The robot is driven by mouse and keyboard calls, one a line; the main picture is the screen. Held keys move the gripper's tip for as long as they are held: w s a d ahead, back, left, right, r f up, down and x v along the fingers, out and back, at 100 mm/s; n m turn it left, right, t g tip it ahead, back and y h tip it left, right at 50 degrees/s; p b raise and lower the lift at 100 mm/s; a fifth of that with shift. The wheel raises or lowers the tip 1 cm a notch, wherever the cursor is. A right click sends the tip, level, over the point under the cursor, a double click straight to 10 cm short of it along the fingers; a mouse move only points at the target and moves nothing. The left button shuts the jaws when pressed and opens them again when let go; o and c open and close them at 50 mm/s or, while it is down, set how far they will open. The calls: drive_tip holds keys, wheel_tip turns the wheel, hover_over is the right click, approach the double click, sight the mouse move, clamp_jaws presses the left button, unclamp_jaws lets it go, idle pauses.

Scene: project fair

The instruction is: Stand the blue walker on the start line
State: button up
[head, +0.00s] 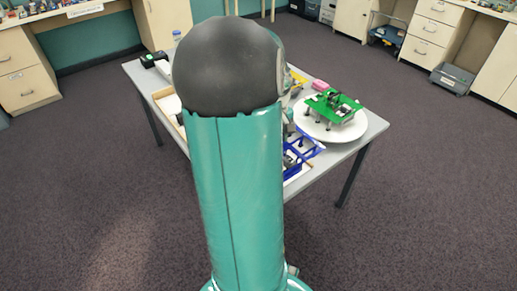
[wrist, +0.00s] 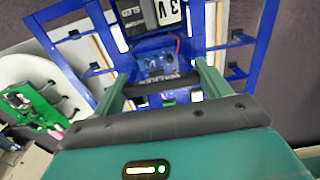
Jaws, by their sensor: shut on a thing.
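The blue walker (head: 303,152) shows in the head view beside my arm, near the table's front side, mostly hidden. In the wrist view its blue frame (wrist: 197,30) fills the upper middle, with a battery block labelled "3V" and a small circuit board. I cannot tell whether the walker touches the surface below. No start line can be made out. My gripper is hidden behind my arm in the head view.
A green walker (head: 333,106) stands on a white round plate (head: 303,122) at the right of the grey table (head: 372,128). It also shows in the wrist view (wrist: 35,104). A pink block (head: 320,85) lies behind it. A black item (head: 153,59) is at the far left.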

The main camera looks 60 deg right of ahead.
drive_tip(key=w+d+f, duration=0.2)
drive_tip(key=w, duration=0.1)
drive_tip(key=shift+d, duration=0.15)
drive_tip(key=w+d+f, duration=0.3)
drive_tip(key=w+f, duration=0.1)
drive_tip(key=f, duration=0.5)
drive_tip(key=shift+w+d, duration=0.15)
drive_tip(key=shift+w, duration=0.15)
drive_tip(key=shift+f, duration=0.1)
drive_tip(key=o, duration=1.1)
